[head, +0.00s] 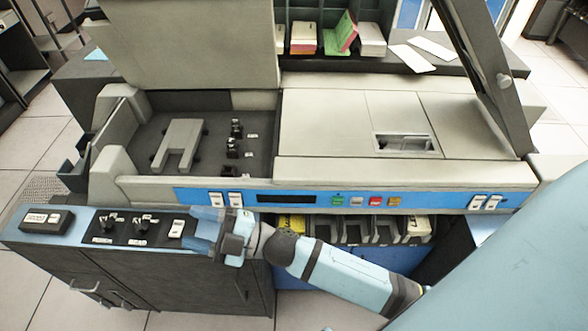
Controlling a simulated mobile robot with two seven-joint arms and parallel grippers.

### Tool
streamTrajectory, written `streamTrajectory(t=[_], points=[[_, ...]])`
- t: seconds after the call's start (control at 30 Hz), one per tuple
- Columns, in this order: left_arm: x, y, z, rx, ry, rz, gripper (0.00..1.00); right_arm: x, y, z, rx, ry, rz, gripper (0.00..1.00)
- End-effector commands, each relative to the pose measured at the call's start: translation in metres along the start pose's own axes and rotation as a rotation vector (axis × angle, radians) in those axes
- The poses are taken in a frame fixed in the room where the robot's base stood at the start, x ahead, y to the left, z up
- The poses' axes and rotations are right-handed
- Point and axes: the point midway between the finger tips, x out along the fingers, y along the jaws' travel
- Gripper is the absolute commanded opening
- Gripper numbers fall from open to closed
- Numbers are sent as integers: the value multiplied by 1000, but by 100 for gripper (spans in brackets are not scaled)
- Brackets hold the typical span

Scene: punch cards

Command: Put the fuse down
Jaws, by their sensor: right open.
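My right gripper (200,232) is open, at the right end of the blue-edged cabinet top, just right of a white rocker switch (176,228). Its arm comes in from the lower right. I cannot make out a fuse between the fingers. Two small black fittings (109,224) (143,225) with pale labels stand on the dark panel left of the gripper; whether either holds the fuse is too small to tell. Similar black fittings (235,129) sit in the machine's open bay. My left gripper is not in view.
A black box with a white label (47,220) lies at the cabinet top's left end. The grey machine (330,120) with a blue button strip (300,199) stands behind the gripper. Its raised lid (180,40) is at the back. Card slots (355,230) lie below the strip.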

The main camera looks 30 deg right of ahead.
Motion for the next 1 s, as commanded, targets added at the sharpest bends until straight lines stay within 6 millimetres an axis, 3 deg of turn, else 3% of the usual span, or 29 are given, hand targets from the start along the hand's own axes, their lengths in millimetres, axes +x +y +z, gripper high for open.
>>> streamTrajectory(t=[0.1, 0.2, 0.3, 0.4, 0.57, 0.87, 1.0], points=[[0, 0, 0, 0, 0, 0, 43, -71, -8, 54, 286, -409, 183, 52], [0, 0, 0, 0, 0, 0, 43, -139, -34, 84, 505, -715, 258, 52], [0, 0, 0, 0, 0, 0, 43, -198, -65, 94, 687, -944, 283, 52], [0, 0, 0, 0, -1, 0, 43, -236, -88, 93, 811, -1086, 283, 52], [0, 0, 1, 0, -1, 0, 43, -258, -102, 89, 886, -1164, 276, 52], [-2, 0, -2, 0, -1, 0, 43, -256, -100, 88, 886, -1164, 275, 52], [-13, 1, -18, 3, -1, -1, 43, -250, -86, 76, 881, -1163, 275, 52]])
